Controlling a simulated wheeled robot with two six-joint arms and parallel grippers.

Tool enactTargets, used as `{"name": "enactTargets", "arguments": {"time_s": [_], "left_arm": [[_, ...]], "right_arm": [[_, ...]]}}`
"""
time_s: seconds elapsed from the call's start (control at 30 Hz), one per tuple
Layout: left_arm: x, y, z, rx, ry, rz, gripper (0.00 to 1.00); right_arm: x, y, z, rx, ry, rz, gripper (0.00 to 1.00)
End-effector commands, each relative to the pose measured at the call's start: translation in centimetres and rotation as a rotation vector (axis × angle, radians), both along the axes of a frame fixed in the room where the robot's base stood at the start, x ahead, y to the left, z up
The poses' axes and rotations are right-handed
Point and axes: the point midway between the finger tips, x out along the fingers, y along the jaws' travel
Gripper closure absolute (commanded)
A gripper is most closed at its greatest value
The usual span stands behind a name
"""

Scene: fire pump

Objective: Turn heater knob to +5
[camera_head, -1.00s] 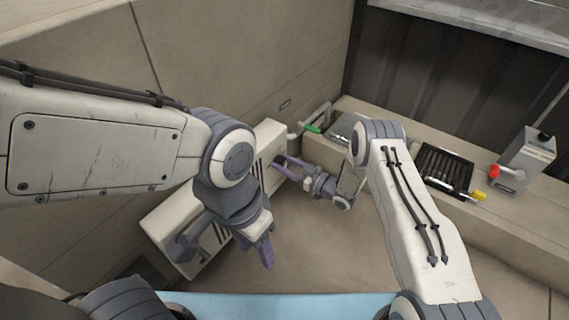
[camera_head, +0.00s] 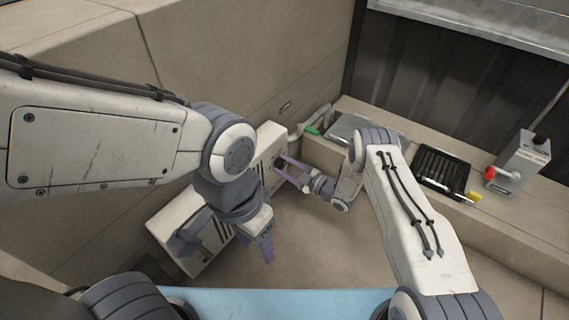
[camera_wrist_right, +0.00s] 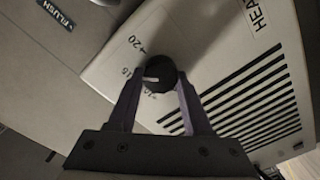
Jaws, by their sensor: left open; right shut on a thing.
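The heater (camera_head: 160,230) is a white box with dark slots along the wall, partly hidden behind my left arm. In the right wrist view the heater (camera_wrist_right: 225,50) shows its dark round knob (camera_wrist_right: 158,72) with a pale mark. Printed numbers 20, 15 and 10 run along its left side; +5 cannot be made out. My right gripper (camera_head: 279,164) is at the heater's far end. In the wrist view its fingers (camera_wrist_right: 158,80) sit on both sides of the knob, shut on it. My left gripper (camera_head: 266,250) is open and empty in front of the heater.
A pipe with a green handle (camera_head: 312,131) is beyond the heater's far end. A ledge at right carries a black grate (camera_head: 443,170), a yellow piece (camera_head: 474,197) and a grey box with a red knob (camera_head: 520,160). A FLUSH label (camera_wrist_right: 57,14) is on the wall.

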Motion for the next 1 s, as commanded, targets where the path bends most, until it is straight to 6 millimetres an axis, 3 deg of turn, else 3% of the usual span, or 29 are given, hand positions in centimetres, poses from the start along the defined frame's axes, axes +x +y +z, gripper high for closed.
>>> {"name": "enactTargets", "arguments": {"time_s": [1.0], "left_arm": [[0.0,0.0,3.9,0.0,0.0,0.0,0.5]], "right_arm": [[-0.4,0.0,-0.5,-0.567,-0.775,0.004,1.0]]}}
